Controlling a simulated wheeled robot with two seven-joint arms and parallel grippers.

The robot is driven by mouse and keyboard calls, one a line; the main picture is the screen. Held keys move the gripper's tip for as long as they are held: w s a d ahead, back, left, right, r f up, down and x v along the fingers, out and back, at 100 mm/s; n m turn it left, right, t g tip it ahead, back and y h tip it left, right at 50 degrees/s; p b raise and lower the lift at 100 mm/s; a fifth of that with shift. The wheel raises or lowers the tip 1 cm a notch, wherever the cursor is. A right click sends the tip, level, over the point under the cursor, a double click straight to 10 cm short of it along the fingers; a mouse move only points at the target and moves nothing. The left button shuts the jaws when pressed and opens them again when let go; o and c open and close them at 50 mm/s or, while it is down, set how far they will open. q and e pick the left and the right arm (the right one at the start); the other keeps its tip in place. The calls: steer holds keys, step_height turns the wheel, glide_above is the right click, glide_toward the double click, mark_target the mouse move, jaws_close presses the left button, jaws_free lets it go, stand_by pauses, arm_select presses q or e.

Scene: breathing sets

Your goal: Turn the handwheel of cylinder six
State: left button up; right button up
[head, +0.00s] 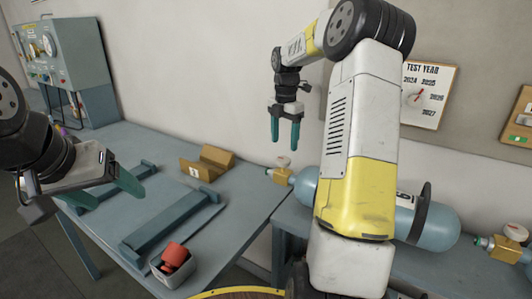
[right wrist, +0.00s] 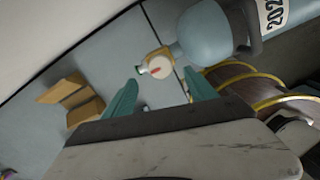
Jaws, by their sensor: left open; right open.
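A blue cylinder (head: 436,222) lies on its side on the bench at right, partly hidden behind my right arm; its number cannot be read. Its brass valve (head: 279,175) carries a pale handwheel (head: 283,161). In the right wrist view the handwheel (right wrist: 160,65) faces the camera, with a red mark, and appears between the fingertips. My right gripper (head: 285,141) is open and empty, fingers pointing down, above the handwheel and apart from it in the head view. My left gripper (head: 117,201) is open and empty over the left bench.
A second brass valve (head: 498,247) with a pale handwheel (head: 515,232) is at the right edge. The left bench (head: 150,215) holds a tan block (head: 207,163), blue-grey racks (head: 172,226) and a bin (head: 172,272) with red items. A test panel (head: 75,55) stands behind.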

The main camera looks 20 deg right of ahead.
mark_target(284, 159)
step_height(284, 159, down, 6)
steer(key=shift+f, duration=0.2)
steer(key=shift+c, duration=0.3)
steer(key=c, duration=1.3)
steer(key=shift+c, duration=0.2)
steer(key=shift+m, duration=0.4)
